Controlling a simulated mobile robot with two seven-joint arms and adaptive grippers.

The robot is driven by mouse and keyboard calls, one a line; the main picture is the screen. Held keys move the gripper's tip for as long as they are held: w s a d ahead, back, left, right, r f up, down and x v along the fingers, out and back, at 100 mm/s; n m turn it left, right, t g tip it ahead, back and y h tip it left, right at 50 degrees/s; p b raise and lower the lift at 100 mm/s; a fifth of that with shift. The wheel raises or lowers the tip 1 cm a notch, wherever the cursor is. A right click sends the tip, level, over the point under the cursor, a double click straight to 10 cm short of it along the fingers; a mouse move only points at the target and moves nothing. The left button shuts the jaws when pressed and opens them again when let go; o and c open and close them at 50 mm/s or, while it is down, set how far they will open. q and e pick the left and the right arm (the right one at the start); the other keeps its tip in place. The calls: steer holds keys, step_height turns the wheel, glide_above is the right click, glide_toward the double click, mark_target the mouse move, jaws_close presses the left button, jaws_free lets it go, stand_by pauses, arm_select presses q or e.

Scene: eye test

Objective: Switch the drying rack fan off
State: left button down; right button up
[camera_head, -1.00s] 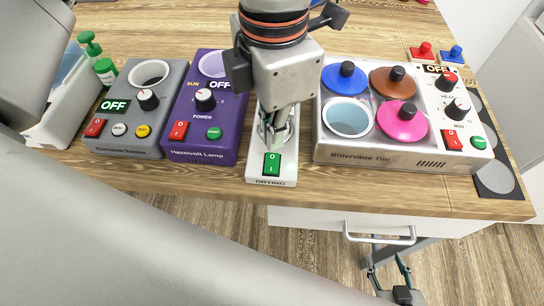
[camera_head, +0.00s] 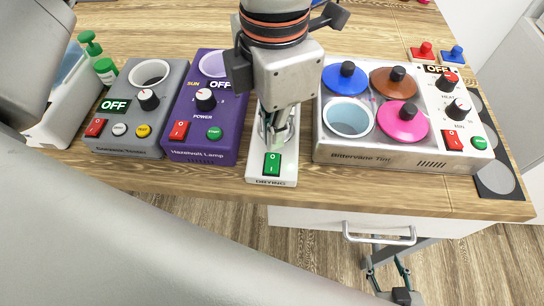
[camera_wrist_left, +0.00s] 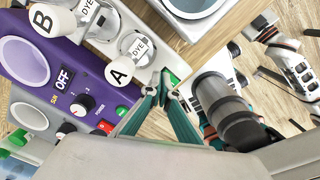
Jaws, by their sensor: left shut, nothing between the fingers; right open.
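The drying rack (camera_head: 270,183) is a narrow white unit at the table's front edge, with "DRYING" lettering on its front. Its green rocker switch (camera_head: 272,164), marked O and I, faces up; I cannot tell which side is pressed. In the left wrist view the switch (camera_wrist_left: 174,78) is mostly hidden behind my fingertips. My left gripper (camera_head: 276,138) is shut and empty, pointing down just behind the switch; I cannot tell whether it touches. It also shows in the left wrist view (camera_wrist_left: 163,84). My right gripper (camera_head: 388,278) is open, low in front of the table.
A purple lamp unit (camera_head: 215,108) stands close left of the rack, a grey tester (camera_head: 120,128) beyond it. A silver heater unit (camera_head: 385,150) with coloured lids stands close right. White dye bottles marked A (camera_wrist_left: 120,70) and B (camera_wrist_left: 45,20) sit on the rack.

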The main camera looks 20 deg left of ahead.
mark_target(274, 154)
arm_select(q)
steer(key=shift+f+b, duration=0.5)
steer(key=shift+f, duration=0.65)
arm_select(e)
steer(key=shift+s+f, duration=0.4)
steer(key=shift+f, duration=0.4)
arm_select(q)
steer(key=shift+r, duration=0.2)
arm_select(e)
steer(key=shift+w+r, duration=0.1)
steer(key=shift+r, duration=0.05)
arm_select(q)
step_height(274, 154, up, 7)
steer(key=p, duration=0.3)
steer(key=shift+f, duration=0.15)
arm_select(e)
step_height(274, 154, up, 6)
steer(key=w, duration=0.2)
steer(key=shift+w+t, duration=0.3)
steer(key=shift+w, duration=0.05)
